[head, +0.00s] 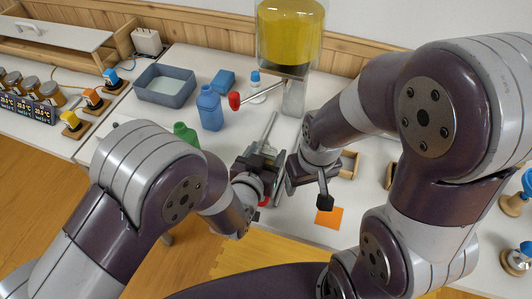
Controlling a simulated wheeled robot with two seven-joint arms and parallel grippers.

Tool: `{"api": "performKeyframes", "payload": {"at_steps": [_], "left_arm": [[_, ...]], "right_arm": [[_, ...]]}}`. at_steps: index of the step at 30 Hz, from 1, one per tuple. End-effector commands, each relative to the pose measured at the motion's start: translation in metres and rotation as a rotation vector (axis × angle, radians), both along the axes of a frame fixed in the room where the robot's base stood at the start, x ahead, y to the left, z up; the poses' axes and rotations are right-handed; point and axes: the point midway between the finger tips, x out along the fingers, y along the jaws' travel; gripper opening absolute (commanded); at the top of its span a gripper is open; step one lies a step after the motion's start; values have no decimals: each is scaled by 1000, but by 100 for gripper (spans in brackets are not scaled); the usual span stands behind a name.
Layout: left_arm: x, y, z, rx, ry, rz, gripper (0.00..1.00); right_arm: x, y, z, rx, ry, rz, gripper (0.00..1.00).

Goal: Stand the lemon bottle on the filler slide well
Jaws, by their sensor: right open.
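No lemon-coloured bottle shows clearly; my arms hide part of the table's middle. A big jar of yellow liquid (289,32) stands at the back, above a red-ended lever (236,101). A grey slide rail (268,128) runs forward from below it; its near end, where the well may be, is hidden by my grippers. My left gripper (258,166) is over the near end of the rail, its jaws too hidden to judge. My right gripper (308,186) is open, close beside it on the right. A small red patch (265,202) shows below them, not identifiable.
A blue bottle (209,110) and a green bottle (186,134) stand left of the rail. A small blue-capped bottle (256,86), a blue block (222,81) and a grey basin (165,87) are behind. An orange square (329,217) and a wooden tray (348,164) lie right.

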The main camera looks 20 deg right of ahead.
Motion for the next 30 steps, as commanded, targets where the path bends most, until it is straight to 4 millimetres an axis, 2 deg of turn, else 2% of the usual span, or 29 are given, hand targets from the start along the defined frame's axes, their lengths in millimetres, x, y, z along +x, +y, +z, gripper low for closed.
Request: {"api": "performKeyframes", "payload": {"at_steps": [25, 26, 28, 30], "left_arm": [[0, 0, -7, -1, -1, 0, 24], [0, 0, -7, -1, -1, 0, 70], [0, 0, -7, -1, -1, 0, 93], [0, 0, -7, -1, -1, 0, 93]], "right_arm": [[0, 0, -7, 0, 0, 0, 68], [0, 0, -7, 0, 0, 0, 68], [0, 0, -7, 0, 0, 0, 68], [0, 0, -7, 0, 0, 0, 68]]}}
